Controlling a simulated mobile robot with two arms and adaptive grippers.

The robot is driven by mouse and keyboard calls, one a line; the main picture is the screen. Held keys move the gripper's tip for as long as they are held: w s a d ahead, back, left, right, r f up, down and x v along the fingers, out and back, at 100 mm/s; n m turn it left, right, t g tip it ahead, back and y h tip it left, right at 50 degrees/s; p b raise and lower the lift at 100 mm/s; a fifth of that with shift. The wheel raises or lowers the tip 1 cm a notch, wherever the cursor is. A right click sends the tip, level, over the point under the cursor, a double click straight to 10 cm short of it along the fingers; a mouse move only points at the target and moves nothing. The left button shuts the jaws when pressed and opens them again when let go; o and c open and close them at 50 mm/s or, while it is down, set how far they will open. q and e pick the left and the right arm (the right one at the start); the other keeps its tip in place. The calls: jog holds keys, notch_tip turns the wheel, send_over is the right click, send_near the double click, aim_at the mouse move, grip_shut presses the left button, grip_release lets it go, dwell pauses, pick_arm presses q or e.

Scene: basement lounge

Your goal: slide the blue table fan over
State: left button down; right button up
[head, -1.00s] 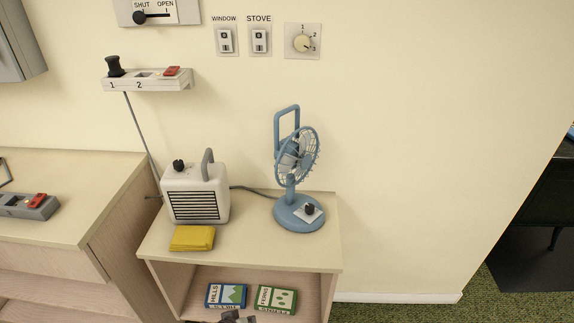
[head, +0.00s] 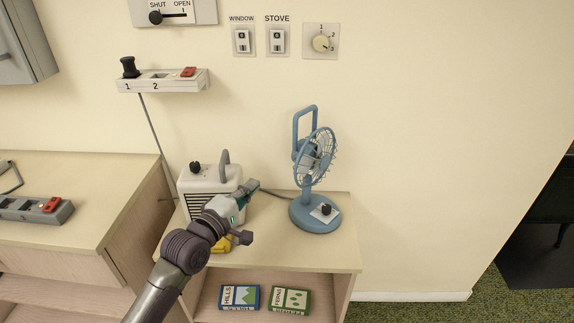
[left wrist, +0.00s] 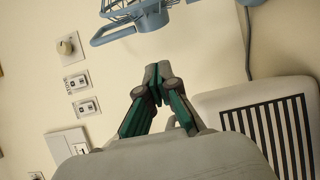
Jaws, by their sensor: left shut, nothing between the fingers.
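In the left wrist view the fan (left wrist: 150,14) shows only partly, at the top edge. My left gripper (head: 253,185) is in front of the white heater, left of the fan and apart from it. Its fingers are shut and empty in the left wrist view (left wrist: 157,72). My right gripper is not in view.
The white heater (head: 211,179) stands left of the fan, with a yellow cloth (head: 222,244) in front, partly hidden by my arm. The cabinet top (head: 335,254) is bare around the fan's front. Two books, one blue (head: 239,297) and one green (head: 290,300), lie on the shelf below.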

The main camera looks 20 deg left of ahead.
aim_at(318, 170)
pick_arm(q)
jog(key=w+d, duration=0.5)
jog(key=w, duration=0.6)
jog(key=shift+w, duration=0.35)
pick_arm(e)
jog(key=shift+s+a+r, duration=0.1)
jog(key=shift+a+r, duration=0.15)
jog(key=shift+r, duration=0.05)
pick_arm(q)
jog(key=w+d, duration=0.1)
jog(key=w+d+p, duration=0.1)
jog(key=d, duration=0.1)
jog(key=w+d, duration=0.1)
jog(key=shift+d+p, duration=0.3)
jog(key=shift+p, duration=0.1)
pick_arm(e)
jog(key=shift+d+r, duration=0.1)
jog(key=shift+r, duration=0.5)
pick_arm(q)
jog(key=shift+a, duration=0.1)
